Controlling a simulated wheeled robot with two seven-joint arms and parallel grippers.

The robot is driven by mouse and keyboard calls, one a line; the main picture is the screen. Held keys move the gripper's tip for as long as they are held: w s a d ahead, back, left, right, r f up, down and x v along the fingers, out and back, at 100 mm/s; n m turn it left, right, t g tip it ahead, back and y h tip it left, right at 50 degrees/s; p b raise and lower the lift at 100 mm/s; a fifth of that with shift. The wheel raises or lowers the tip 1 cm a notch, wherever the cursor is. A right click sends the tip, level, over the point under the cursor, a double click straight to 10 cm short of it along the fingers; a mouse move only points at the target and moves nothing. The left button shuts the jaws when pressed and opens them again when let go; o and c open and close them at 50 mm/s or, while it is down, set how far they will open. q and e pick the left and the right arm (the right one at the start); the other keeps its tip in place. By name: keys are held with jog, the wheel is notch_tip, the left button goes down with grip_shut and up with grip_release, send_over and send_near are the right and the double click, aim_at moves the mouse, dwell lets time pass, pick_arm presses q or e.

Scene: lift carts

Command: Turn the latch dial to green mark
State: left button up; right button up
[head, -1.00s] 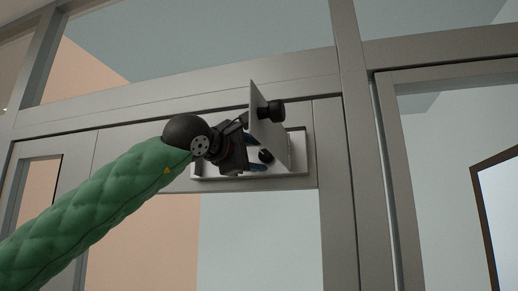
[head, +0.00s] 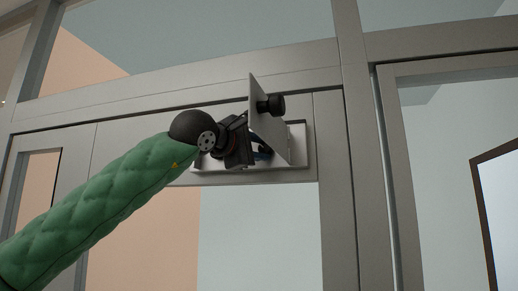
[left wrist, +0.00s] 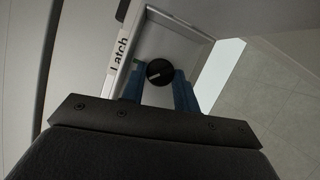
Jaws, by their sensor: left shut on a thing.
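The black latch dial (left wrist: 159,72) has a pale pointer line and sits in a shallow open box labelled "Latch" (left wrist: 119,48). My left gripper (left wrist: 158,80) has its blue fingers on either side of the dial, shut on it. In the head view my left gripper (head: 263,153) reaches into the box (head: 298,165), and the dial is hidden there. The box's cover (head: 268,116), a plate with a black knob (head: 271,105), stands swung open beside the gripper. My right gripper is out of view.
The box is mounted on a grey metal door frame (head: 333,225) with glass panes. The open cover stands close to my left gripper in the head view. A dark-framed panel (head: 485,225) is at the far right.

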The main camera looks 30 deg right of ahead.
pick_arm(q)
jog(key=shift+m, duration=0.3)
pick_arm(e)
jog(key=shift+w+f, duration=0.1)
pick_arm(q)
jog(key=shift+m+y+b, duration=0.3)
jog(key=shift+m+b, duration=0.15)
jog(key=shift+m, duration=0.45)
jog(key=shift+r+m+y, duration=0.15)
jog(key=shift+m+y, duration=0.25)
jog(key=shift+m, duration=0.3)
jog(key=shift+m+y, duration=0.4)
jog(key=shift+m, duration=0.3)
jog(key=shift+s+r+m+y, duration=0.1)
jog(key=shift+m+y, duration=0.2)
jog(key=shift+m, duration=0.5)
jog(key=shift+d+m, duration=0.1)
jog(key=shift+m, duration=0.4)
jog(key=shift+y, duration=0.3)
jog(key=o, duration=1)
jog(key=shift+c, duration=0.2)
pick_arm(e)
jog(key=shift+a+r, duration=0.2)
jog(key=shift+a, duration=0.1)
